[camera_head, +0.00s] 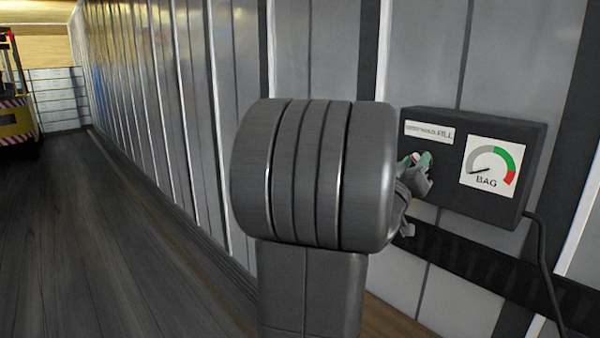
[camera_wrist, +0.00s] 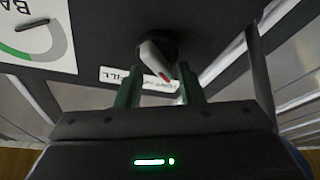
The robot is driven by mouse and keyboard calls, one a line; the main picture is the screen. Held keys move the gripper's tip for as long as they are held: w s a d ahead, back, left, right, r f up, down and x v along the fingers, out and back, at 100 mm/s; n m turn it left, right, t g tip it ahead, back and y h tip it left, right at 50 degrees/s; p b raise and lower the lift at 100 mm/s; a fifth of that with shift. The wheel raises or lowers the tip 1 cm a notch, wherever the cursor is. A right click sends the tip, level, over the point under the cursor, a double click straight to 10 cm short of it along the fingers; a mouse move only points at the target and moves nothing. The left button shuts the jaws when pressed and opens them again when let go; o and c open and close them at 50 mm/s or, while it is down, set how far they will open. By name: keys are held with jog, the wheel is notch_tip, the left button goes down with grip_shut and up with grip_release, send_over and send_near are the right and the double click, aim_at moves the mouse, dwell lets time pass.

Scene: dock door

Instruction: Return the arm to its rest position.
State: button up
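My gripper (camera_head: 416,161) is at the front of a dark control box (camera_head: 465,125) on the wall, right of my large grey arm link. In the wrist view my gripper (camera_wrist: 160,86) has its two green fingers apart. A dark knob (camera_wrist: 158,48) with a white, red-tipped pointer lies ahead, between the finger lines; the pointer is tilted. The red tip looks close to the right finger; I cannot tell whether they touch. In the head view my arm and gripper hide most of the knob.
The box has a BAG gauge (camera_head: 490,168), its needle pointing lower left, and a white label (camera_head: 429,132) partly reading "FILL". A cable (camera_head: 543,270) hangs at right. A yellow forklift (camera_head: 14,95) stands far left. The floor (camera_head: 95,235) at left is clear.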

jog(key=shift+m+g+h, duration=0.5)
jog(key=shift+m+h, duration=0.3)
jog(key=shift+m, duration=1.2)
